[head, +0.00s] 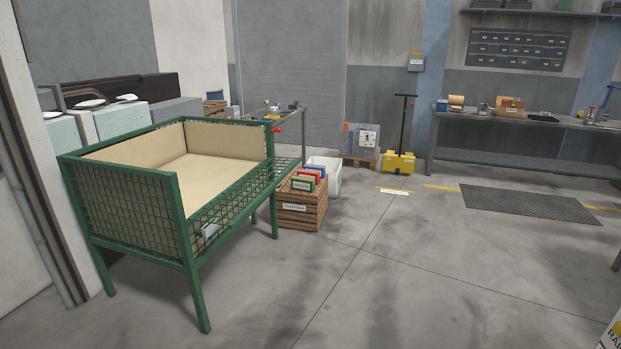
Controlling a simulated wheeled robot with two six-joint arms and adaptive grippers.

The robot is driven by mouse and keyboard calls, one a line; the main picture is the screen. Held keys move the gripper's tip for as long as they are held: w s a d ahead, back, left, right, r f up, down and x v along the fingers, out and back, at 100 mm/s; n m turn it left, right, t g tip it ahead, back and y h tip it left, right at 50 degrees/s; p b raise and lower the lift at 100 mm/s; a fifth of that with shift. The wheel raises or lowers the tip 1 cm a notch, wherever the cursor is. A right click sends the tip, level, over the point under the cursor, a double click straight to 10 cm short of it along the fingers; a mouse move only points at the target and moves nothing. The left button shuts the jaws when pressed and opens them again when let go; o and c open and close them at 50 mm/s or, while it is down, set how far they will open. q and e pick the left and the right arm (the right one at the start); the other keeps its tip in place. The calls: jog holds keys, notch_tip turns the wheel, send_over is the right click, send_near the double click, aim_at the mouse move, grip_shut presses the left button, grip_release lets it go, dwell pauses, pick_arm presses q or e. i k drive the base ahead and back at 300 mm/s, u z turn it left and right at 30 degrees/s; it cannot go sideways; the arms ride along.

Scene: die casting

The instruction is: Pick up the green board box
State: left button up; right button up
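A small green board box (302,184) stands upright in a wooden slatted crate (300,214) on the floor, near the middle of the head view. A red one and a blue one (318,171) stand behind it in the same crate. The lower part of the green box is hidden by the crate's front wall. Neither of my grippers shows in the head view.
A green mesh-sided bin on legs (192,249) stands left of the crate. A white container (331,178) is close behind the crate. A yellow pallet-truck-like unit (398,163) and a workbench (520,128) stand farther back. The floor right of the crate is clear.

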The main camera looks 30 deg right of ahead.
aim_at(298, 184)
jog(key=z, duration=1.4)
jog(key=i, duration=8.4)
jog(key=u, duration=2.3)
